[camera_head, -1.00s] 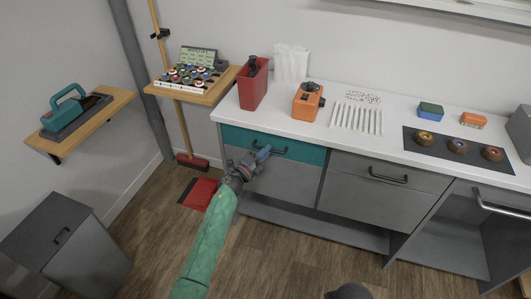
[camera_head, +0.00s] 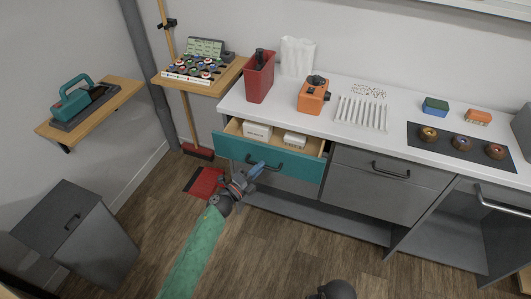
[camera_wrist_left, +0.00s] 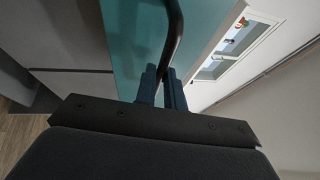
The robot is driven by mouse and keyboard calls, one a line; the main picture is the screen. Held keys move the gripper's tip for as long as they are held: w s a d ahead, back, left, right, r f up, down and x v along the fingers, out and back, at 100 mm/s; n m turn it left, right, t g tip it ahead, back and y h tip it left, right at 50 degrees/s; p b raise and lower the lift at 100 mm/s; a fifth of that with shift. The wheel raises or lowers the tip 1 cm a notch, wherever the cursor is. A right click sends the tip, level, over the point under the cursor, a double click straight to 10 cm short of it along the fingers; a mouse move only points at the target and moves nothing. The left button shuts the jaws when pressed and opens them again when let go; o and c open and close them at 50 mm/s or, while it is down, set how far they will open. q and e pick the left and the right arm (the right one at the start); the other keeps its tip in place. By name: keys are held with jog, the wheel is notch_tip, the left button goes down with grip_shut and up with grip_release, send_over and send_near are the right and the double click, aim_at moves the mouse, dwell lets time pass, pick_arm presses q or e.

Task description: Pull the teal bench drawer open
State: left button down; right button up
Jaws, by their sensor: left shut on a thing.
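The teal bench drawer (camera_head: 290,163) stands part way out of the white-topped bench, with its wooden sides showing and pale boxes (camera_head: 257,131) inside. The teal front also fills the middle of the left wrist view (camera_wrist_left: 133,45). My left gripper (camera_head: 258,168) is at the drawer's dark handle (camera_head: 274,168), shut on it. In the left wrist view the fingers (camera_wrist_left: 161,88) close around the curved black handle bar (camera_wrist_left: 174,35). My right gripper is not clearly seen; only a dark rounded part shows at the bottom edge of the head view.
The bench top (camera_head: 390,135) holds a red bin (camera_head: 260,80), an orange device (camera_head: 313,97) and several small items. A grey drawer (camera_head: 385,170) is shut to the right. A red dustpan (camera_head: 205,181) lies on the floor. A grey cabinet (camera_head: 70,235) stands at the left; the floor in front is clear.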

pick_arm(q)
jog(key=s+a, duration=0.4)
jog(key=s, duration=0.8)
pick_arm(e)
jog(key=shift+w, duration=0.1)
pick_arm(q)
jog(key=c, duration=1.5)
grip_release()
pick_arm(e)
jog(key=shift+f, duration=0.2)
